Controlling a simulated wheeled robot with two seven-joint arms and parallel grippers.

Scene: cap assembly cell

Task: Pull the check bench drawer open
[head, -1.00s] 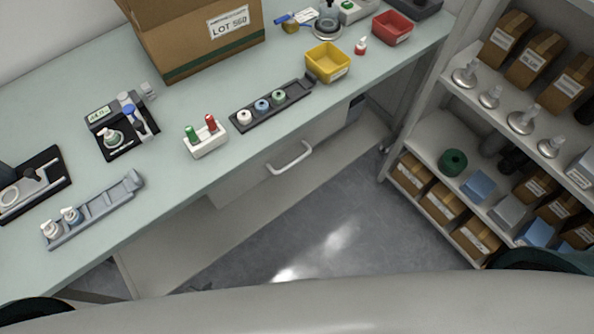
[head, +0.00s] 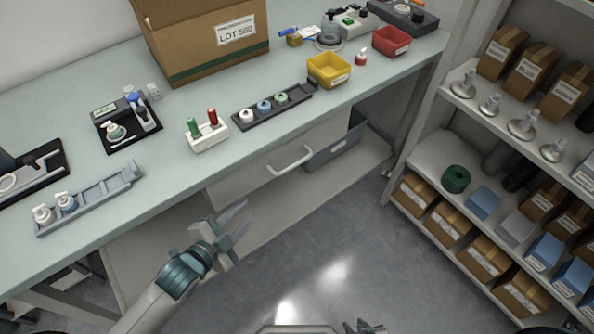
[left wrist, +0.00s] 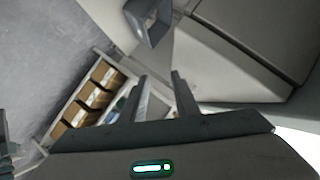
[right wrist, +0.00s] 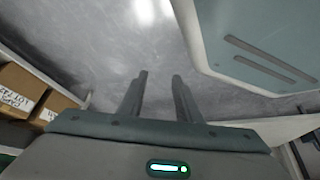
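The check bench drawer (head: 250,182) has a plain light front beneath the bench top and looks closed. Its pale bar handle (head: 290,160) runs across the front and is unobstructed in the head view. My left gripper (head: 241,217) is open and empty, lower left of the handle in the head view and apart from it. Its spread fingers also show in the left wrist view (left wrist: 160,82). My right gripper (head: 365,327) is at the bottom edge of the head view. In the right wrist view its fingers (right wrist: 160,77) are apart and empty, with floor beyond.
The bench top (head: 185,65) carries a cardboard box (head: 205,40), yellow bin (head: 329,70), red bin (head: 391,41), a black rail (head: 275,106) and a white holder (head: 208,137). Stocked shelves (head: 410,175) stand at right. The floor between is clear.

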